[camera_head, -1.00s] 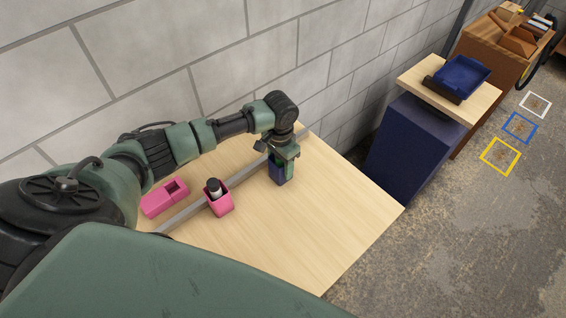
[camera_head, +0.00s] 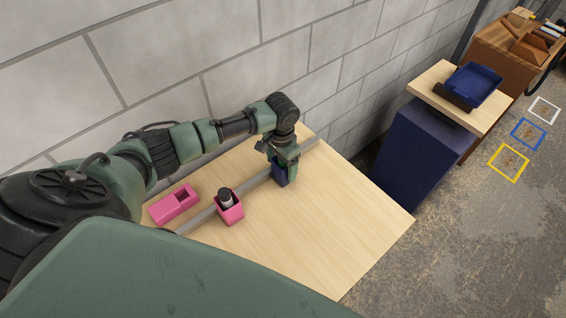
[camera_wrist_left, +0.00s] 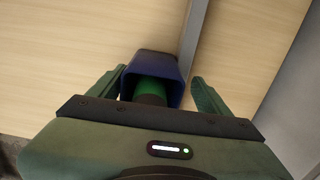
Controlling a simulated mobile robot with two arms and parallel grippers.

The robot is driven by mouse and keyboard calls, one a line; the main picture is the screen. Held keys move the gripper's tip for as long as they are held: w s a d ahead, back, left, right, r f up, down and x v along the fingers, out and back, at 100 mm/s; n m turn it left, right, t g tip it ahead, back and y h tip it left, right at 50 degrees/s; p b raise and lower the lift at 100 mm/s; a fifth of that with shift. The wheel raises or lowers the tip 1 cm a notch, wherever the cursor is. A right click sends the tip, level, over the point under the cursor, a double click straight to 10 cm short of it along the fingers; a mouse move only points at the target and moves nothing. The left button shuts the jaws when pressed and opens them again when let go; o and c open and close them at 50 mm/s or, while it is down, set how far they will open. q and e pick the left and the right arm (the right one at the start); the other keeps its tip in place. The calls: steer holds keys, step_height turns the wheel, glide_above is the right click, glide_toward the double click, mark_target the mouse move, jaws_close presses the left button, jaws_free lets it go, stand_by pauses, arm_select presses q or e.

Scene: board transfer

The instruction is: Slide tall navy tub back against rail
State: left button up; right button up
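The tall navy tub (camera_head: 281,175) stands on the wooden table beside the grey rail (camera_head: 250,186), on its front side. It holds something green and dark, seen in the left wrist view inside the tub (camera_wrist_left: 151,64). There the tub's side lies against or very close to the rail (camera_wrist_left: 190,45); I cannot tell if they touch. My left gripper (camera_head: 284,158) is over the tub, with one finger on each side. In the left wrist view the gripper (camera_wrist_left: 158,88) is open, with a gap between the right finger and the tub. My right gripper is out of view.
A pink tub (camera_head: 232,212) with a dark-topped bottle (camera_head: 225,197) stands at the rail, left of the navy tub. A pink box (camera_head: 171,205) lies behind the rail. The table's (camera_head: 330,225) front and right are clear. A block wall (camera_head: 180,65) runs behind.

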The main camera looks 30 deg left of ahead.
arm_select(q)
steer(key=shift+d, duration=0.1)
steer(key=shift+r, duration=0.35)
step_height(320, 180, up, 6)
steer(key=shift+r+b, duration=0.1)
steer(key=shift+b, duration=0.95)
steer(key=shift+r, duration=0.4)
